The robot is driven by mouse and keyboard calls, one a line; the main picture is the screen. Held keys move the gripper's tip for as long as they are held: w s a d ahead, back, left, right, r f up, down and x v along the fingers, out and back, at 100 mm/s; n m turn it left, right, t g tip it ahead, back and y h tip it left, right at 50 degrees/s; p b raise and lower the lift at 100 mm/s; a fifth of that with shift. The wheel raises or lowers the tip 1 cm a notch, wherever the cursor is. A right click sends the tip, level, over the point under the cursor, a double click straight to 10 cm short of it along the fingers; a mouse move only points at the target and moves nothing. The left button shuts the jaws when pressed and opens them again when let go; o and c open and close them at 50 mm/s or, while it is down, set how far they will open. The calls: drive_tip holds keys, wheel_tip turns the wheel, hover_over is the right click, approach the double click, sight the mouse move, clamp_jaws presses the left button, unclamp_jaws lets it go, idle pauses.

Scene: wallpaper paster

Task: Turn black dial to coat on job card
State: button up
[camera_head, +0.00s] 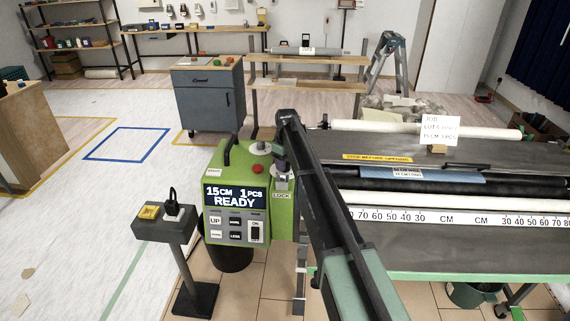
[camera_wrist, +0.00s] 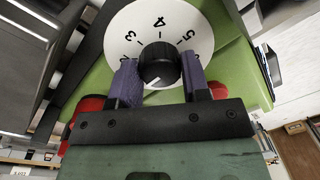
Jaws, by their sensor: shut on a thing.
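The black dial (camera_wrist: 160,62) shows in the wrist view at the centre of a white scale plate (camera_wrist: 122,22). Numbers 3, 4 and 5 are readable around it. My gripper (camera_wrist: 157,72) has its two purple-padded fingers on either side of the dial, shut on it. A short pale mark shows on the dial's near edge; which number it indicates I cannot tell. In the head view the dial is not visible.
The green control box (camera_head: 228,160) has a display (camera_head: 235,197) reading "15CM 1PCS READY", with a red button (camera_head: 254,168) on top. A pedestal (camera_head: 190,255) with a yellow pad stands left of it. The long paster bed (camera_head: 490,250) fills the right. Floor at left is open.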

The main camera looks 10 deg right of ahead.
drive_tip(key=shift+m, duration=0.4)
drive_tip(key=shift+c, duration=0.2)
drive_tip(key=m, duration=0.3)
drive_tip(key=shift+m, duration=2.5)
drive_tip(key=o, duration=0.9)
drive_tip(key=shift+o, duration=0.2)
